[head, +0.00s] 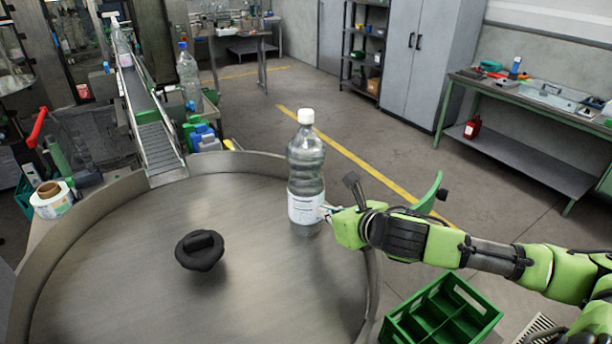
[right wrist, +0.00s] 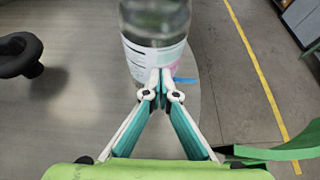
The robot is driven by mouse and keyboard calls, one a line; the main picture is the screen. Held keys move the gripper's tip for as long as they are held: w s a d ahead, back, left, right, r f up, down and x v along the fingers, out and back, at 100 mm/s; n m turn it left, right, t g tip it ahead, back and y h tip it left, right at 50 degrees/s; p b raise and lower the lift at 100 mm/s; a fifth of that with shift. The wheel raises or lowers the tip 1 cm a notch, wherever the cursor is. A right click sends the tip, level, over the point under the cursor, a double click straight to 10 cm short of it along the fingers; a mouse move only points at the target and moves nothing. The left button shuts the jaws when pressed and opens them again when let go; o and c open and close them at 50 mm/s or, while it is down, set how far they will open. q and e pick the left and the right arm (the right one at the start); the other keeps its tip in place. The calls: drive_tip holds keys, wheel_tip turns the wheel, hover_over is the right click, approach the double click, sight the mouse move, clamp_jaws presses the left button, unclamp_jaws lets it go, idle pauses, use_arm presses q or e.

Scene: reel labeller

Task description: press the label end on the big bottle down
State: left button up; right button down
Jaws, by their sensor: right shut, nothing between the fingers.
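The big bottle (head: 305,172) is clear with a white cap and stands upright on the round metal table (head: 130,260), near its right rim. A white printed label (head: 304,208) wraps its lower part and also shows in the right wrist view (right wrist: 140,62). My right gripper (head: 326,211) is shut with nothing between its fingers. Its fingertips (right wrist: 164,84) are at the label, seemingly touching it. A small blue piece (right wrist: 186,80) shows just right of the bottle there; I cannot tell whether it is the label end. My left gripper is not in view.
A black knob (head: 200,250) stands in the middle of the round table. A conveyor (head: 158,145) joins at the back left. A green crate (head: 440,312) stands below my right arm. A label roll (head: 50,200) is at the left. The table's front is clear.

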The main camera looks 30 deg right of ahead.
drive_tip(key=shift+w+d, duration=0.1)
drive_tip(key=shift+d, duration=0.4)
idle(0.4)
drive_tip(key=shift+s+f, duration=0.1)
drive_tip(key=shift+s, duration=1.45)
drive_tip(key=shift+s+d, duration=0.2)
drive_tip(key=shift+s, duration=0.3)
drive_tip(key=shift+s+a+p, duration=0.15)
drive_tip(key=shift+s+p, duration=0.25)
drive_tip(key=shift+s, duration=0.6)
